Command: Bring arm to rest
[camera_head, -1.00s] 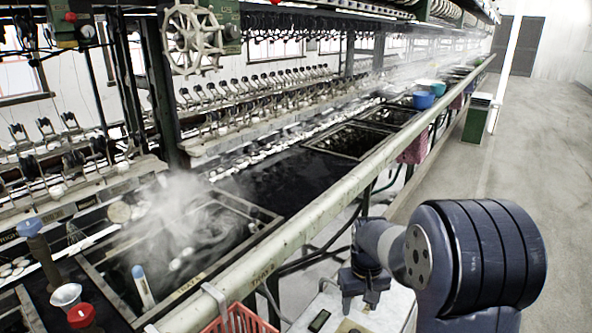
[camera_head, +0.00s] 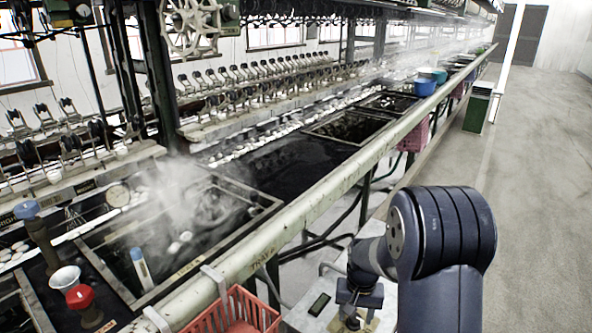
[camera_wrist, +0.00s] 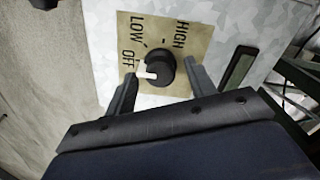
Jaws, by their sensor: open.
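My gripper (camera_head: 359,300) is low in the head view, over a pale metal box (camera_head: 320,306). In the wrist view, my gripper (camera_wrist: 164,74) is open, with one dark finger on each side of a black dial knob (camera_wrist: 161,70). I cannot tell whether either finger touches the knob. The knob sits on a tan plate (camera_wrist: 188,22) marked LOW, OFF and HIGH, and its white pointer is at OFF. The arm's dark upper link stands at the lower right in the head view.
A pale rail (camera_head: 305,212) runs along the basins. A steaming basin (camera_head: 272,206) is at left. A red basket (camera_head: 235,310) hangs near the rail, beside the box. A blue bowl (camera_head: 425,87) and a green bin (camera_head: 477,107) are farther back. The floor at right is clear.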

